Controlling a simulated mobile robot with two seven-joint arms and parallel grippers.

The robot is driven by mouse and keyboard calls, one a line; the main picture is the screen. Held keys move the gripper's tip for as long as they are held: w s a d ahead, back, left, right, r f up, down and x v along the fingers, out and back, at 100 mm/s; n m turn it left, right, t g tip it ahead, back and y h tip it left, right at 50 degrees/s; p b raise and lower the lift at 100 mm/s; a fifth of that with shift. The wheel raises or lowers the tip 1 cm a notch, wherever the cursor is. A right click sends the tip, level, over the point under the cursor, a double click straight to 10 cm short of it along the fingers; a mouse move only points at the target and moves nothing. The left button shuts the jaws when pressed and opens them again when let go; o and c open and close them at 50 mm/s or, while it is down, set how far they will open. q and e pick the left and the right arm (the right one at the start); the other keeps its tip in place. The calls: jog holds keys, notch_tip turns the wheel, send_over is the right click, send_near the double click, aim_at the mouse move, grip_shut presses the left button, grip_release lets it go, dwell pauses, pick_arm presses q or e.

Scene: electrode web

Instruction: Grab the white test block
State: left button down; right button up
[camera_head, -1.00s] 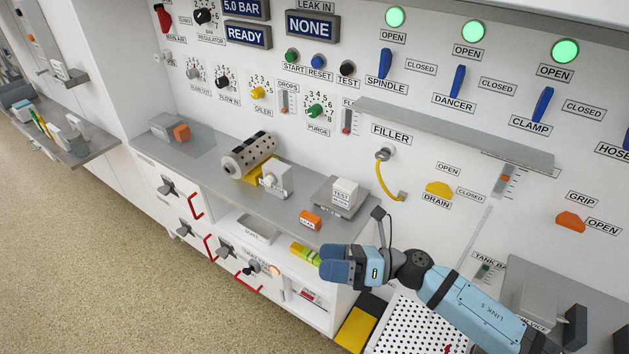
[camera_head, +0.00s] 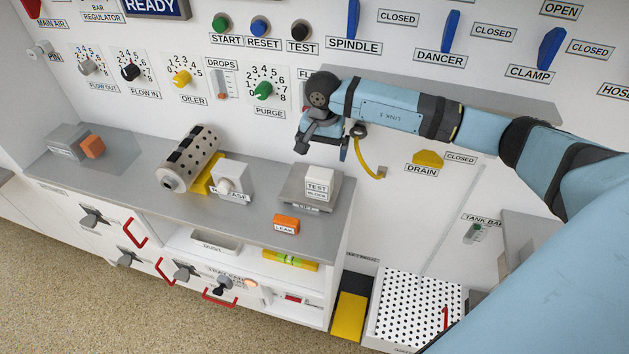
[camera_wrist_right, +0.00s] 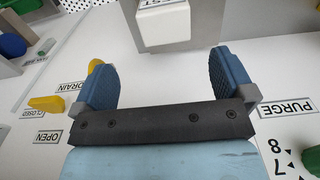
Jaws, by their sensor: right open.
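The white test block (camera_head: 319,184), labelled TEST BLOCK, sits on a grey stand (camera_head: 299,193) on the grey counter. My right gripper (camera_head: 321,150) is above the block, near the wall panel, with its fingers hanging down, open and empty. In the right wrist view the block (camera_wrist_right: 163,22) shows at the top, beyond and between the two blue fingers of the gripper (camera_wrist_right: 162,78), not touched by them. My left gripper is not in view.
An orange LEAK block (camera_head: 286,224) lies in front of the stand. A grey shelf (camera_head: 500,108) juts from the wall behind my arm. A yellow hose (camera_head: 366,158) hangs nearby.

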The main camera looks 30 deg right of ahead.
aim_at(320, 173)
jog(key=f, duration=0.7)
jog(key=f+p, duration=0.1)
jog(key=f, duration=0.2)
jog(key=shift+w+f, duration=0.15)
jog(key=shift+w, duration=0.2)
jog(key=c, duration=1.2)
